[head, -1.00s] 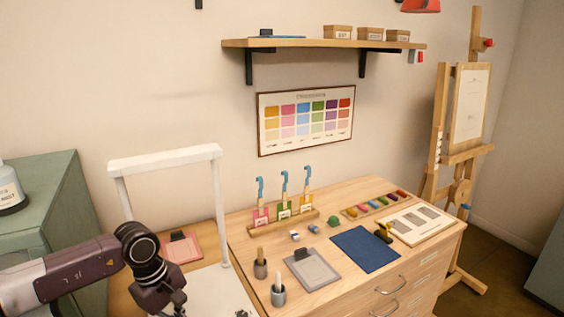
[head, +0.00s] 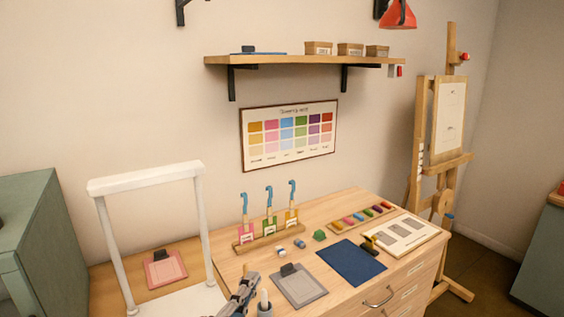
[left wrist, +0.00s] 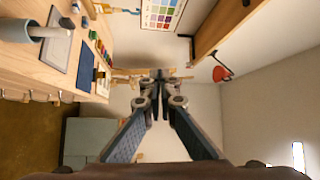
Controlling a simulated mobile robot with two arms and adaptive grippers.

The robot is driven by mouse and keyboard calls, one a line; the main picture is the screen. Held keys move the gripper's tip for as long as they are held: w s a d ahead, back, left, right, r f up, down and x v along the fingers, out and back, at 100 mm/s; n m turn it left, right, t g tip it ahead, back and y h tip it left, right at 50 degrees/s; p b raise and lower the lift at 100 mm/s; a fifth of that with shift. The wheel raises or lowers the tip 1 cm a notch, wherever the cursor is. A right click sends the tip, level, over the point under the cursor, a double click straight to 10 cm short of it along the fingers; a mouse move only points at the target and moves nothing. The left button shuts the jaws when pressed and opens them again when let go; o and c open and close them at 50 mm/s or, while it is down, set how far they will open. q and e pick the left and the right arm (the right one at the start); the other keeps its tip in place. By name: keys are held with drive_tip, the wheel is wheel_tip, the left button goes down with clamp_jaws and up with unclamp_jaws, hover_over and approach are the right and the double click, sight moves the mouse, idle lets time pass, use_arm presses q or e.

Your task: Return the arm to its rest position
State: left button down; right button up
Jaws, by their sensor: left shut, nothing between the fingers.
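My left gripper (head: 240,297) shows at the bottom edge of the head view, in front of the table's left part, beside a grey cup (head: 265,309). The rest of that arm is out of the picture. In the left wrist view, its two fingers (left wrist: 160,84) come together at the tips, shut and empty. That view is turned sideways, with the tabletop (left wrist: 30,60) at the left and open air ahead of the fingers. My right gripper is in neither view.
A white frame stand (head: 200,215) rises at the left. A grey clipboard (head: 300,288), a blue mat (head: 351,262) and a rack (head: 270,238) with several blue-hooked tools sit on the table. A shelf (head: 300,60) is on the wall; an easel (head: 425,140) stands right.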

use_arm(q)
drive_tip(key=s+a+f+n+g+y, duration=0.35)
drive_tip(key=a+f+n, duration=0.2)
drive_tip(key=f, duration=0.25)
drive_tip(key=s+a+f+n+g+y, duration=0.2)
drive_tip(key=s+a+f+n+y, duration=0.15)
drive_tip(key=a+f+n, duration=0.35)
drive_tip(key=s+a+f+n+g, duration=0.1)
drive_tip(key=s+f+n+g, duration=0.25)
drive_tip(key=s+f, duration=0.55)
drive_tip(key=s+a+f+n+g, duration=0.15)
drive_tip(key=s+f+g, duration=0.3)
drive_tip(key=s, duration=0.85)
wheel_tip(320, 180, down, 29)
drive_tip(key=s+g+b, duration=0.2)
drive_tip(key=s+a+f+g+b, duration=0.1)
drive_tip(key=s+a+f, duration=0.1)
drive_tip(key=s+f, duration=1.4)
drive_tip(key=shift+s+f+b, duration=0.35)
drive_tip(key=shift+f, duration=0.1)
drive_tip(key=shift+g, duration=0.25)
